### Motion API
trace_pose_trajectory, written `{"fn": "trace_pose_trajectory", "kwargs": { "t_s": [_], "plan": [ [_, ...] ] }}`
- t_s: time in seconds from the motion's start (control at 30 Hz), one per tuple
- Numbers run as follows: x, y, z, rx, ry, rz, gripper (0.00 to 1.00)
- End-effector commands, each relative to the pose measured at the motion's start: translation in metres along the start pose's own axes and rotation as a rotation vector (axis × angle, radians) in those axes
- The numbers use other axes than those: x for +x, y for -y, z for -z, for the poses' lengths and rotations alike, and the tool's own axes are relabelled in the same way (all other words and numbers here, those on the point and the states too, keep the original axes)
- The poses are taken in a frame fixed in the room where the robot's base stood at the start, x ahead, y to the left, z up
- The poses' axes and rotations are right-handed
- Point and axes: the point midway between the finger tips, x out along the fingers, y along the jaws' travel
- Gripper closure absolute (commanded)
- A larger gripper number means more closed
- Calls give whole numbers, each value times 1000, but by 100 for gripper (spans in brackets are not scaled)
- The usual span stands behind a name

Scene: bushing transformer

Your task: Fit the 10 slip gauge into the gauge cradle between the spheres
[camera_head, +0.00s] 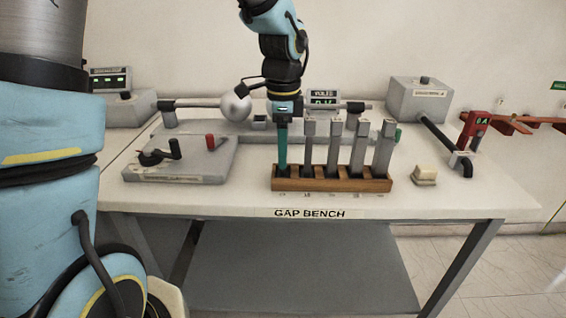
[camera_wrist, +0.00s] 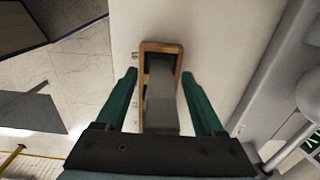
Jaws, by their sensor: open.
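A wooden rack (camera_head: 330,185) at the front of the bench holds several upright grey slip gauges (camera_head: 333,150). Its number labels are too small to read, so I cannot tell which is the 10. My gripper (camera_head: 283,170) points down at the rack's left end, its teal fingers hiding what stands there. In the wrist view, my gripper (camera_wrist: 159,74) is open, with one finger on each side of a grey gauge (camera_wrist: 161,100) and gaps showing. A silver sphere (camera_head: 237,106) sits on a rod behind. My arm hides the area to its right; the cradle is not clearly visible.
A grey plate with a black crank (camera_head: 160,152) and red knob (camera_head: 210,142) lies left of the rack. A cream block (camera_head: 425,175) sits to the right. A grey box (camera_head: 418,100) and red clamp (camera_head: 474,128) stand farther right.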

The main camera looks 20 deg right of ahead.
Motion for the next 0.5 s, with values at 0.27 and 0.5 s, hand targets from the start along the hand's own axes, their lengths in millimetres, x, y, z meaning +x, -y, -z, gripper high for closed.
{"fn": "trace_pose_trajectory", "kwargs": {
  "t_s": [0.27,0.5],
  "plan": [
    [0,0,0,0,0,0,49],
    [0,0,0,0,0,0,76]
  ]
}}
